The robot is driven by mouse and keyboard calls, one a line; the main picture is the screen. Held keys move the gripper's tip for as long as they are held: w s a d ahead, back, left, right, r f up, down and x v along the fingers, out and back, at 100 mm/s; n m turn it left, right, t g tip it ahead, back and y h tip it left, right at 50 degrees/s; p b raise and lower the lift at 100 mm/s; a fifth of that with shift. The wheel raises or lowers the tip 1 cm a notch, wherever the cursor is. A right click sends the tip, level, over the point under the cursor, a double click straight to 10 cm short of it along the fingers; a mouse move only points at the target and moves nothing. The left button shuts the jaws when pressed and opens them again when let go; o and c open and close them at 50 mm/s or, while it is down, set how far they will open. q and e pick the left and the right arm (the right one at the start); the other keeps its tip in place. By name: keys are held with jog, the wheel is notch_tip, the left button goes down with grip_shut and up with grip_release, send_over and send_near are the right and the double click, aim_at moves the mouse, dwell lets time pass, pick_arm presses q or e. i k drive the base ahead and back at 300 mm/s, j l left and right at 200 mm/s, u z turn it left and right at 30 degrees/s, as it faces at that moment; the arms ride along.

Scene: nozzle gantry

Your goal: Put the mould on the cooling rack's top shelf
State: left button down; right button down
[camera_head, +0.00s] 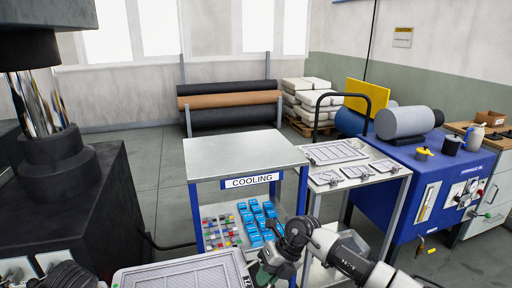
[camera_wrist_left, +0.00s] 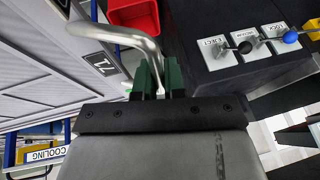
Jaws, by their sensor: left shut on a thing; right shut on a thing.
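The mould (camera_head: 185,274) is a light grey ribbed panel with a dark label at its right end, held at the bottom edge of the head view and partly cut off. Its ribbed face also shows in the left wrist view (camera_wrist_left: 55,52), with a bent metal handle (camera_wrist_left: 122,33). My left gripper (camera_wrist_left: 160,78), with green fingers, is shut on that handle. My right gripper (camera_head: 262,272) is shut at the mould's right end; its handle there is hidden. The cooling rack, with its COOLING sign (camera_head: 251,182), stands just beyond the mould. Its top shelf (camera_head: 245,150) is bare.
A lower rack shelf holds coloured pieces (camera_head: 222,232) and blue boxes (camera_head: 258,218). A cart (camera_head: 385,188) with grey plates stands close right of the rack. A blue machine (camera_head: 400,190) is further right. A dark machine (camera_head: 65,200) fills the left. Control levers (camera_wrist_left: 255,45) show near my left gripper.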

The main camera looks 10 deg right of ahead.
aim_at(241, 149)
jog(key=i+l, duration=0.1)
jog(key=l, duration=0.25)
jog(key=i+l, duration=0.1)
jog(key=l, duration=0.25)
jog(key=i+l, duration=0.1)
jog(key=l, duration=0.25)
jog(key=i+l, duration=0.1)
jog(key=l, duration=0.2)
